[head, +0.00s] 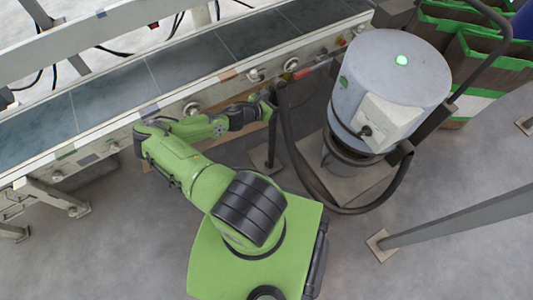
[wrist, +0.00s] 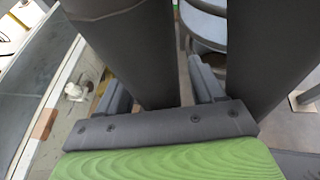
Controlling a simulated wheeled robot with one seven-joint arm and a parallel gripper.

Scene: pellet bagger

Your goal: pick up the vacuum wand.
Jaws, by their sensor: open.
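The vacuum wand is a dark tube (head: 284,112) standing upright beside the conveyor in the head view, with a dark hose curving from it to the vacuum. My gripper (head: 270,104) is right at the wand's left side, near its upper part. In the wrist view my gripper (wrist: 160,85) is open, with a dark tube (wrist: 148,55) showing between its two fingers. A second dark tube (wrist: 263,45) passes outside the right finger. I cannot tell which of these two is the wand and which the hose, nor whether the fingers touch either.
The conveyor (head: 185,68) runs along the left, close to my arm. A grey drum-shaped vacuum (head: 385,70) with a green light stands to the right, its hose (head: 350,210) looping low. A grey post (head: 460,220) slants at the lower right.

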